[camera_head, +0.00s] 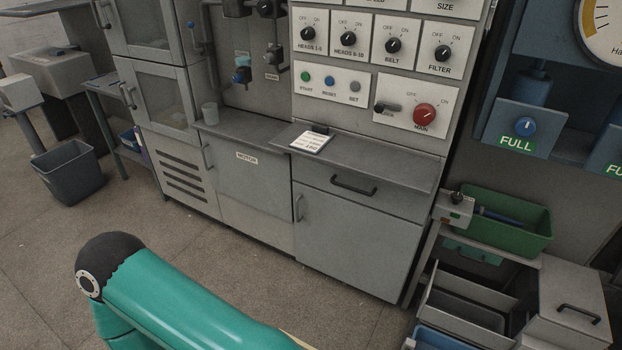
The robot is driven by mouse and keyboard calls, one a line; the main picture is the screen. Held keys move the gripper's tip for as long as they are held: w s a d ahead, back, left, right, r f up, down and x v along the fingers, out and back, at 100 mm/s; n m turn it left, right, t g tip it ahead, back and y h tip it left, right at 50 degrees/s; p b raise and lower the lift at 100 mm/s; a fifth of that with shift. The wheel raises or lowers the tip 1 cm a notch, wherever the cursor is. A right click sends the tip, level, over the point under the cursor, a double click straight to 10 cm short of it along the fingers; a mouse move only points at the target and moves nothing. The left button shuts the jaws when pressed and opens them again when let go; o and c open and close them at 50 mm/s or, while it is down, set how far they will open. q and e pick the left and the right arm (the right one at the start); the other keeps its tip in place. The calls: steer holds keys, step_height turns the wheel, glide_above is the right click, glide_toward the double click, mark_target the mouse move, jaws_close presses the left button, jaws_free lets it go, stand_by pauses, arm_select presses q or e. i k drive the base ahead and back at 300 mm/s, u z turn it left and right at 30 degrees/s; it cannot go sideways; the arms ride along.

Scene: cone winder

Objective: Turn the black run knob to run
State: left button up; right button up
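No knob that I can read as "run" shows. Black knobs sit on the grey control panel: heads 1-5 (308,33), heads 6-10 (348,39), belt (393,46) and filter (442,53), each marked OFF and ON. A small grey box (455,210) at the right carries a black knob (457,198) on top; its marking is too small to read. A black lever-like handle (388,107) sits beside the red main knob (424,115). A green arm link of mine crosses the bottom left. Neither of my grippers is in view.
A grey ledge (400,165) juts out below the panel, with a white card (310,142) on it. A green bin (508,222) and open drawers (470,305) stand at the lower right. A dark waste bin (68,172) stands left. The floor in front is clear.

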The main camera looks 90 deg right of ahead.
mark_target(456, 197)
steer(key=u, duration=0.3)
steer(key=i, duration=0.6)
steer(key=z, duration=1.65)
steer(key=i, duration=0.15)
steer(key=z, duration=1.95)
steer(key=k, duration=0.55)
steer(key=z, duration=0.25)
steer(key=i, duration=1.6)
steer(key=u, duration=0.3)
